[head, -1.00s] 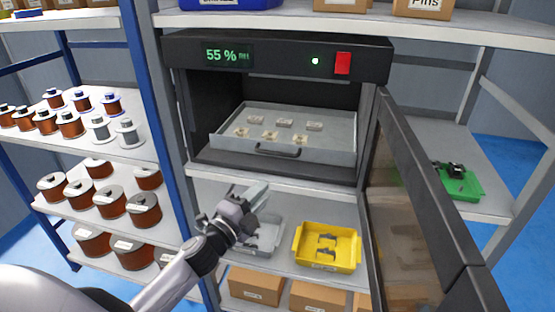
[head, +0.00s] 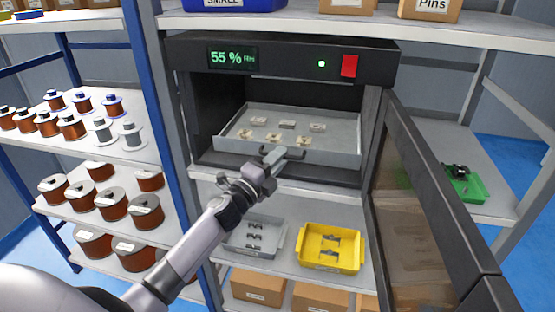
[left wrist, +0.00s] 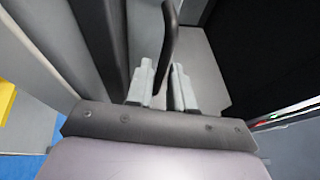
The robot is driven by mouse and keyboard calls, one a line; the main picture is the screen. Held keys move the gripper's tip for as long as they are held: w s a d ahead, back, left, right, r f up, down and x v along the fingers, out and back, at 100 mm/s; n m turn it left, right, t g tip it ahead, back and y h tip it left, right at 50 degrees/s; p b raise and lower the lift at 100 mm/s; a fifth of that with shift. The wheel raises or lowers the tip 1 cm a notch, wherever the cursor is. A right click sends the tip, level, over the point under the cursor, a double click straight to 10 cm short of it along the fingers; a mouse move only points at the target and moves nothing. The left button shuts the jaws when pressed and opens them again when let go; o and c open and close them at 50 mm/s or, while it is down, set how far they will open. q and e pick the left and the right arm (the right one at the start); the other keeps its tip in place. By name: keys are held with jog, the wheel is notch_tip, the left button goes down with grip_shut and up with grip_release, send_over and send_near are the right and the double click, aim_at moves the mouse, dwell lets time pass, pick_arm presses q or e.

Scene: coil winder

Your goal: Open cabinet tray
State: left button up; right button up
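The cabinet (head: 278,53) stands open, with its dark-framed door (head: 435,190) swung out to the right. Inside, the grey tray (head: 230,144) sits level and carries several small parts. Its dark handle (head: 296,155) is on the tray's front wall and also shows in the left wrist view (left wrist: 168,40). My left gripper (head: 273,158) is at this handle. In the left wrist view its two pale fingers (left wrist: 161,85) lie closely on either side of the dark handle bar and look shut on it. The fingertips hide part of the handle. My right gripper is not in view.
Below the cabinet, a grey bin (head: 230,237) and a yellow bin (head: 311,262) stand on a shelf. Wire spools (head: 110,203) fill the shelves at left, behind a blue post (head: 158,130). A green bin (head: 470,190) is beyond the door.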

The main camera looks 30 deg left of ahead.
pick_arm(q)
grip_shut()
dwell(1.5)
